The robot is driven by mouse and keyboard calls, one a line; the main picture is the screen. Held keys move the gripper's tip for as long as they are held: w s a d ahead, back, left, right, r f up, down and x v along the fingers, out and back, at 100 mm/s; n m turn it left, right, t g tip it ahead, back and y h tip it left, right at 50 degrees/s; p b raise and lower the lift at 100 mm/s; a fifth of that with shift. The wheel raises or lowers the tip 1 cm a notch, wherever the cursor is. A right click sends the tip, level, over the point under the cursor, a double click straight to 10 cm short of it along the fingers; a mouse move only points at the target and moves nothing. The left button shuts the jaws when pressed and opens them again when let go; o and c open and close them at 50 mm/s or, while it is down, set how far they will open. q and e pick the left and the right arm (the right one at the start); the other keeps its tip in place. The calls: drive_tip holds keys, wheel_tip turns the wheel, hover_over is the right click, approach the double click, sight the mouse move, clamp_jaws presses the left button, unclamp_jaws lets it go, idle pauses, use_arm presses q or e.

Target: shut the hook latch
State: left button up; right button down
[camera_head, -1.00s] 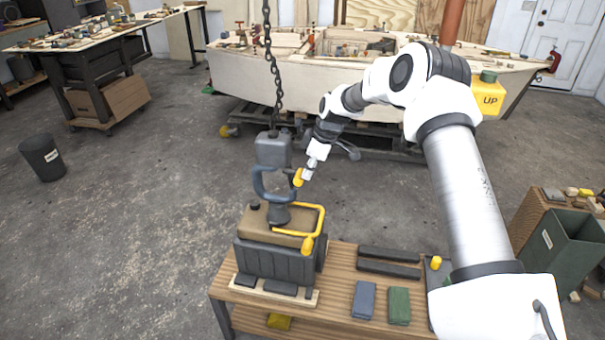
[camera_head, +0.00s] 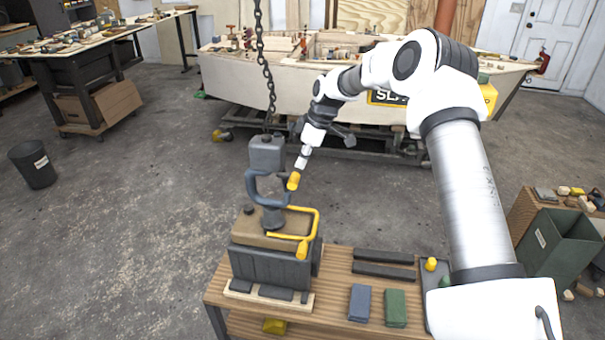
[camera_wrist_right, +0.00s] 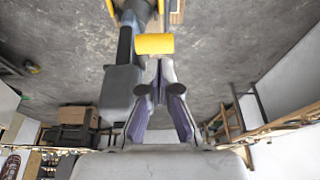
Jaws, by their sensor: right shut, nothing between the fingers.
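A blue-grey hook (camera_head: 253,188) hangs under a grey block (camera_head: 267,152) on a chain. A yellow tab (camera_head: 293,181) on a short dark piece stands at the right of the hook's opening; I take it as the latch's end. Whether the latch is closed cannot be told. My right gripper (camera_head: 301,164) is shut and empty, its tips just above the tab. In the right wrist view the yellow tab (camera_wrist_right: 153,44) lies just beyond the closed fingertips (camera_wrist_right: 158,64); contact cannot be told. A yellow bail (camera_head: 317,222) stands below the hook; whether the hook holds it is unclear. My left gripper is out of view.
The bail belongs to a dark-sided unit (camera_head: 268,266) on a wooden bench (camera_head: 335,275). Dark bars (camera_head: 384,271), a blue block (camera_head: 360,303) and a green block (camera_head: 396,307) lie to its right. The chain (camera_head: 262,60) rises above the hook. Floor left of the bench is clear.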

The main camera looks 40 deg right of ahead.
drive_tip(key=v, duration=0.4)
drive_tip(key=shift+w+a+r, duration=0.3)
drive_tip(key=shift+r, duration=0.05)
